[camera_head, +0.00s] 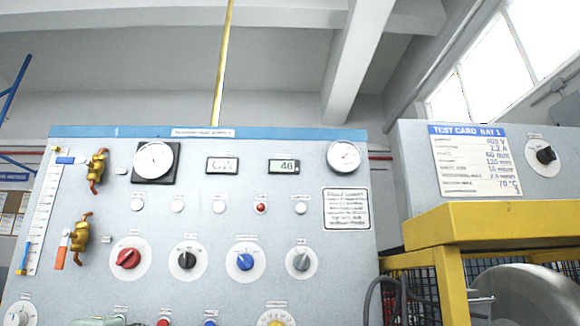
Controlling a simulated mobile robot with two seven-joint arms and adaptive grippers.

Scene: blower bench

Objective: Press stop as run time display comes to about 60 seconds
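A grey control panel (330,265) with a blue top edge fills the middle of the head view. A small display (284,167) on it reads 46; its label is too small to read. A second display (222,166) to its left seems to read CW. A red button (163,323) and a blue button (210,323) are cut off by the bottom edge, and their labels cannot be read, so I cannot tell which is stop. Neither of my grippers is in view.
The panel carries two round gauges (155,159) (343,156), a red lamp (261,208), several white lamps and several knobs, including a red one (127,258). A yellow guard frame (490,225) stands at the right. Brass valves (79,237) sit at the left.

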